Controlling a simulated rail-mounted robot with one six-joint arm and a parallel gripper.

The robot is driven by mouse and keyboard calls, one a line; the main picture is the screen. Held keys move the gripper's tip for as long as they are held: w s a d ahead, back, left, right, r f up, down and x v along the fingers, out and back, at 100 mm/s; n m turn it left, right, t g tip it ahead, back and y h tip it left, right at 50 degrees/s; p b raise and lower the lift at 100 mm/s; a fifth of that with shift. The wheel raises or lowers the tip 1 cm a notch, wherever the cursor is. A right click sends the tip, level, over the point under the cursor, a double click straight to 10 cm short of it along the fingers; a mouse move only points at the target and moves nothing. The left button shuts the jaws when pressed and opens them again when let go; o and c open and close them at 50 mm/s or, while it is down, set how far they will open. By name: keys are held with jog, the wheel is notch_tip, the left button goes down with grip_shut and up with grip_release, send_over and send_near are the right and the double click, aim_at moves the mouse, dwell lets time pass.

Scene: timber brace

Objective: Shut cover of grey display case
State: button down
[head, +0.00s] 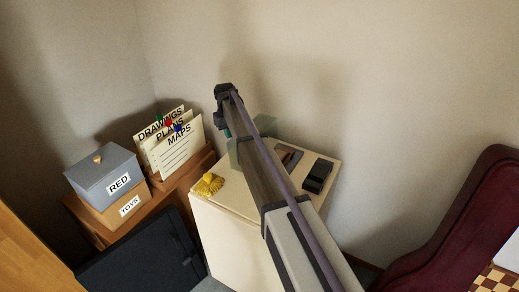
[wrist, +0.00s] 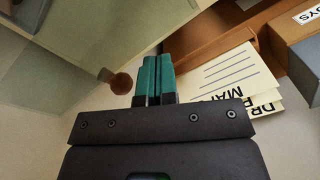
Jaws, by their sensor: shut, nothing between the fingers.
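A greenish, see-through display case (head: 268,125) stands on the pale cabinet, mostly hidden behind my arm in the head view. In the wrist view its greenish panes (wrist: 38,82) fill the upper left. A round brown knob (wrist: 121,83) sticks out beside them. I cannot tell how far open the cover is. My gripper (head: 227,131) is above the cabinet's back left, by the case. Its teal fingers are together and empty in the wrist view (wrist: 153,64), just right of the knob, with no clear contact.
The pale cabinet (head: 225,232) also bears a yellow shell-like object (head: 208,184), a black object (head: 317,176) and a brown-grey flat item (head: 288,157).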

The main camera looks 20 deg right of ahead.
jog(key=shift+s+d, duration=0.2)
jog(key=shift+s, duration=0.1)
jog(key=shift+s, duration=0.1)
jog(key=shift+s+d+r, duration=0.1)
jog(key=shift+s+d, duration=0.3)
jog(key=shift+r, duration=0.1)
dwell(0.3)
jog(key=shift+s+d+r+p, duration=0.5)
jog(key=shift+r+p, duration=0.15)
jog(key=shift+p, duration=0.2)
jog(key=shift+r, duration=0.1)
